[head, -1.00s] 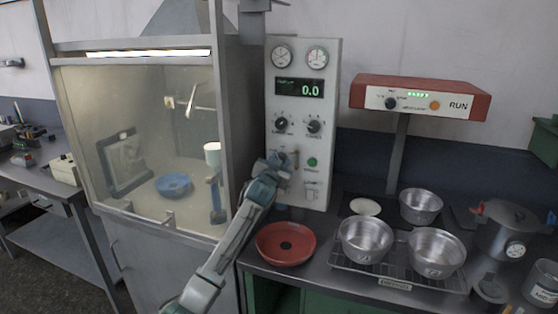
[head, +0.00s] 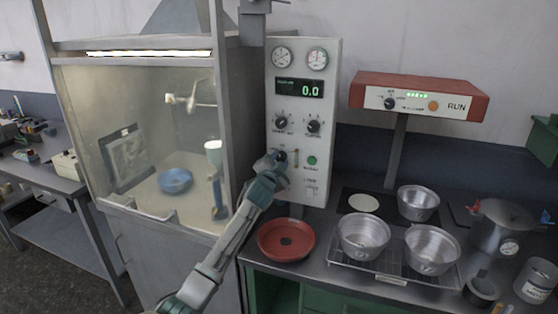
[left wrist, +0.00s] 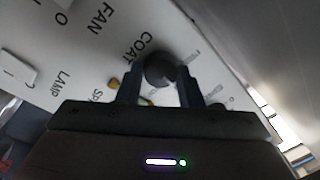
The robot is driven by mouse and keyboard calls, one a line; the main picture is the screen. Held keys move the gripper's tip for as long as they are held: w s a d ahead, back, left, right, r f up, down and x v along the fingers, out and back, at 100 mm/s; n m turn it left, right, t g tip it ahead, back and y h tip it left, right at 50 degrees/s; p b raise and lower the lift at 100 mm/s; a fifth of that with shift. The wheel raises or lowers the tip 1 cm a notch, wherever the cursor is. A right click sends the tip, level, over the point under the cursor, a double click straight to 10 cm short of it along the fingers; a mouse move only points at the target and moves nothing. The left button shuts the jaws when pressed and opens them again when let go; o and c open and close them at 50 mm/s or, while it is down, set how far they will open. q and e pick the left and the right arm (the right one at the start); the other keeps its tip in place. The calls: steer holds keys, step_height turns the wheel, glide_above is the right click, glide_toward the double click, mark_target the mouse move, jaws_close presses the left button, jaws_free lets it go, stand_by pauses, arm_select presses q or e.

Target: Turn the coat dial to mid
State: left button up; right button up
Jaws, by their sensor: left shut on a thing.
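The coat dial (left wrist: 160,70) is a round dark knob on the white control panel, beside the printed word COAT in the left wrist view. My left gripper (left wrist: 160,88) has one finger on each side of the dial and is shut on it. In the head view my left gripper (head: 276,158) is against the lower middle of the panel (head: 327,75) and hides most of the dial. The dial's pointer cannot be made out. My right gripper is not in view.
Two other dials (head: 281,121) (head: 314,126) sit above on the panel, with a green button (head: 312,160) to the right. A glass-fronted hood (head: 100,100) stands at left. A red pan (head: 286,254) and several metal pans (head: 363,232) are on the bench below.

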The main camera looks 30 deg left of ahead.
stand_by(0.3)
arm_select(q)
steer(key=o, duration=1)
steer(key=shift+s, duration=0.1)
steer(key=shift+s+d+f, duration=0.1)
steer(key=shift+s+f, duration=0.05)
steer(key=shift+s, duration=0.1)
steer(key=b+v, duration=0.4)
steer(key=v, duration=0.6)
